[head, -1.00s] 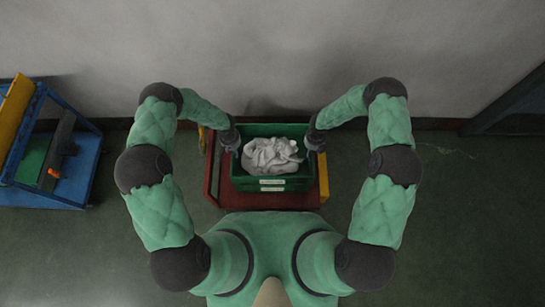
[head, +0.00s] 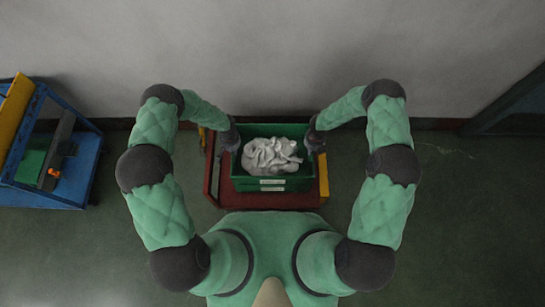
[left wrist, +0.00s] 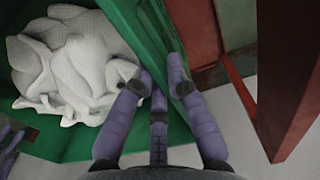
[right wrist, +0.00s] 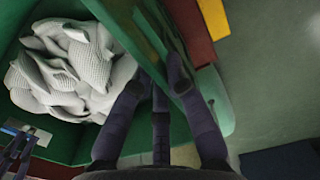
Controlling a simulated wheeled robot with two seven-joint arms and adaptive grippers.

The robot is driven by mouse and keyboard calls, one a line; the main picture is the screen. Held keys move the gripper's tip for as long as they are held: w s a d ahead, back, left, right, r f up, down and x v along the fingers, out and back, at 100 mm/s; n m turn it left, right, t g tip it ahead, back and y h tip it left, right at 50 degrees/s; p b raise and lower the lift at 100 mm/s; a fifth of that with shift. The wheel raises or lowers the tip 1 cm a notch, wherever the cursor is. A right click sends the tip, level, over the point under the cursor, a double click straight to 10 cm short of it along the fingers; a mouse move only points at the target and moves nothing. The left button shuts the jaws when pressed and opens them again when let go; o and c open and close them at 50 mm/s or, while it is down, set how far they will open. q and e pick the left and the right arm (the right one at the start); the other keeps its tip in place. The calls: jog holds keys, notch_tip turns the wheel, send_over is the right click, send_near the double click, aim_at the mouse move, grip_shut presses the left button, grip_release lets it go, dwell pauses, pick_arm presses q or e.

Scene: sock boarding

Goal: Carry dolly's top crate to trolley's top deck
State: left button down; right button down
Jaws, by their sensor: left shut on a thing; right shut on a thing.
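The top crate (head: 275,130) is green, holds crumpled white socks (head: 271,156), and sits over the red dolly (head: 270,200) in the middle of the head view. My left gripper (head: 232,140) is shut on the crate's left wall; its fingers straddle that green wall in the left wrist view (left wrist: 160,80). My right gripper (head: 315,140) is shut on the right wall, and its fingers straddle it in the right wrist view (right wrist: 160,80). Two pale labels, one above the other, show on the crate fronts. I cannot tell whether the crate is lifted.
A blue-framed trolley (head: 70,185) with a yellow part (head: 15,100) stands at the far left. A grey wall (head: 270,60) is close behind the dolly. The floor (head: 450,220) to the right is clear, with a dark frame (head: 510,100) at the right edge.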

pick_arm(q)
jog(key=shift+r, duration=0.15)
pick_arm(e)
jog(key=shift+r, duration=0.15)
